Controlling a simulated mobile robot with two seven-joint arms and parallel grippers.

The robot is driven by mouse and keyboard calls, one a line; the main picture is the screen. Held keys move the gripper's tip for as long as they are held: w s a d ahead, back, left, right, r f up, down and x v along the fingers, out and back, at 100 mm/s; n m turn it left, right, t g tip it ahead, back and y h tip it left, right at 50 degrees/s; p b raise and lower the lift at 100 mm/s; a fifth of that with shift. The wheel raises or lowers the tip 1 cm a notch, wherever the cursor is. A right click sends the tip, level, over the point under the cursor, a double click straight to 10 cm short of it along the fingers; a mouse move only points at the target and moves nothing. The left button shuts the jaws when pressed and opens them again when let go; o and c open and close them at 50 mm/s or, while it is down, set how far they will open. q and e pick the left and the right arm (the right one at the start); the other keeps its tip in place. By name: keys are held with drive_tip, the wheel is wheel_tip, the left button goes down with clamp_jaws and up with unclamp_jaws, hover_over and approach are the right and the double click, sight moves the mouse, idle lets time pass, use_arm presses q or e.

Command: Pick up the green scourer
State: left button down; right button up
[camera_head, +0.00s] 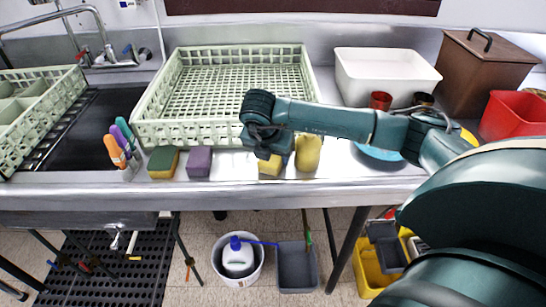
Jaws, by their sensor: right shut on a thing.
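A sponge block with a dark green face and a yellow body (163,162) lies on the steel counter at the front, left of a purple sponge (200,162). It is the only clearly green scourer I see, and no gripper is at it. My right gripper (263,150) reaches in from the right and points down at the counter's front. It is shut on a yellow block (270,166), mostly hidden beneath the fingers. Whether this block has a green face or is lifted I cannot tell. My left gripper is not in view.
A yellow bottle-like item (308,153) stands just right of the gripper. A pale green rack (222,132) lies behind. A holder with coloured brushes (122,143) stands by the sink at left. Red cups (380,101), a white tub (385,80) and a blue plate (380,156) are at right.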

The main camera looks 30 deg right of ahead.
sight(272, 158)
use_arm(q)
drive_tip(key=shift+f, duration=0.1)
use_arm(e)
drive_tip(key=shift+s+r, duration=0.1)
